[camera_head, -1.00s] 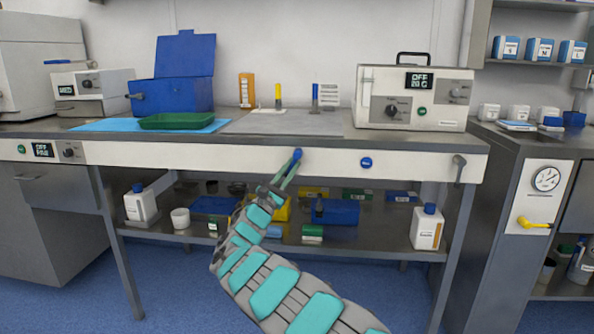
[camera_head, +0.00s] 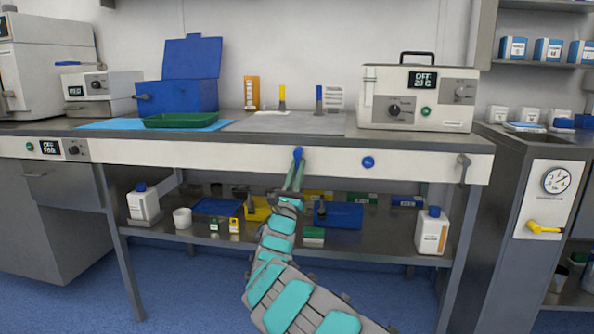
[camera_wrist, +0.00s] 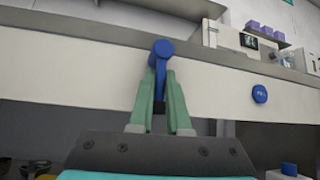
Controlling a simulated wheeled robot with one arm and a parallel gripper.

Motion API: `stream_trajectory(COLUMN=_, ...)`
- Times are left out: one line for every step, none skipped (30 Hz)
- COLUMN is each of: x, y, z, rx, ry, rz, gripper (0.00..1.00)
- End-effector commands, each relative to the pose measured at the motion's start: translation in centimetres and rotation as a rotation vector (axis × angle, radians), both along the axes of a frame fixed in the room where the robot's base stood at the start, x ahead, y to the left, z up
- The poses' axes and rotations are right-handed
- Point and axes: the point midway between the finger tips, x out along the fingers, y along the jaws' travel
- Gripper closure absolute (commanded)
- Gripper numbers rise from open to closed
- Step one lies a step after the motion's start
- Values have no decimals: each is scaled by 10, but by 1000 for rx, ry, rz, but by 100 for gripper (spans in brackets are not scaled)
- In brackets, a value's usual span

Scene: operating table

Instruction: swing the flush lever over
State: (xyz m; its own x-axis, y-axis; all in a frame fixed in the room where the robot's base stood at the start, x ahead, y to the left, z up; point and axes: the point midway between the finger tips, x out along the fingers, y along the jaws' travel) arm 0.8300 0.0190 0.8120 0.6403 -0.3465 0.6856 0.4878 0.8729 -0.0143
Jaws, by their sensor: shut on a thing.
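A blue lever (camera_head: 298,153) sits on the white front panel of the bench, near its middle. In the wrist view the blue lever (camera_wrist: 161,52) has a round hub at the top, and its handle hangs down, nearly upright in the picture. My gripper (camera_head: 294,176) reaches it from below and in front. In the wrist view the green fingers of my gripper (camera_wrist: 161,88) are on both sides of the handle and shut on it. The handle's lower end is partly hidden between the fingers.
A round blue button (camera_head: 368,162) is on the panel to the right, and a grey handle (camera_head: 464,161) is at its right end. A yellow lever (camera_head: 543,227) is below a gauge (camera_head: 556,181). The lower shelf (camera_head: 370,244) holds bottles and boxes.

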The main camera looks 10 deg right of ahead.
Motion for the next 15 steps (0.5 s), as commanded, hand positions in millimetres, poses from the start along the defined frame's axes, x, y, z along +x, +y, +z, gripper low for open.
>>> stream_trajectory(x=2, y=-1, z=-4, rx=1, ry=10, rz=0, gripper=100)
stream_trajectory(x=2, y=-1, z=-4, rx=0, ry=9, rz=0, gripper=100)
stream_trajectory(x=2, y=-1, z=-4, rx=0, ry=9, rz=0, gripper=100)
stream_trajectory(x=2, y=-1, z=-4, rx=0, ry=9, rz=0, gripper=100)
stream_trajectory(x=2, y=-1, z=-4, rx=1, ry=10, rz=-1, gripper=100)
stream_trajectory(x=2, y=-1, z=-4, rx=1, ry=10, rz=-1, gripper=100)
stream_trajectory(x=2, y=-1, z=-4, rx=1, ry=9, rz=-1, gripper=100)
stream_trajectory(x=2, y=-1, z=-4, rx=1, ry=10, rz=-1, gripper=100)
stream_trajectory(x=2, y=-2, z=-4, rx=1, ry=10, rz=-1, gripper=81)
stream_trajectory(x=2, y=-2, z=-4, rx=1, ry=9, rz=-1, gripper=77)
stream_trajectory(x=1, y=-2, z=-4, rx=1, ry=8, rz=-1, gripper=74)
stream_trajectory(x=1, y=-1, z=-4, rx=1, ry=7, rz=-1, gripper=73)
stream_trajectory(x=1, y=-1, z=-3, rx=1, ry=7, rz=-1, gripper=73)
stream_trajectory(x=1, y=-1, z=-3, rx=1, ry=6, rz=-1, gripper=73)
stream_trajectory(x=1, y=-1, z=-3, rx=1, ry=5, rz=-1, gripper=73)
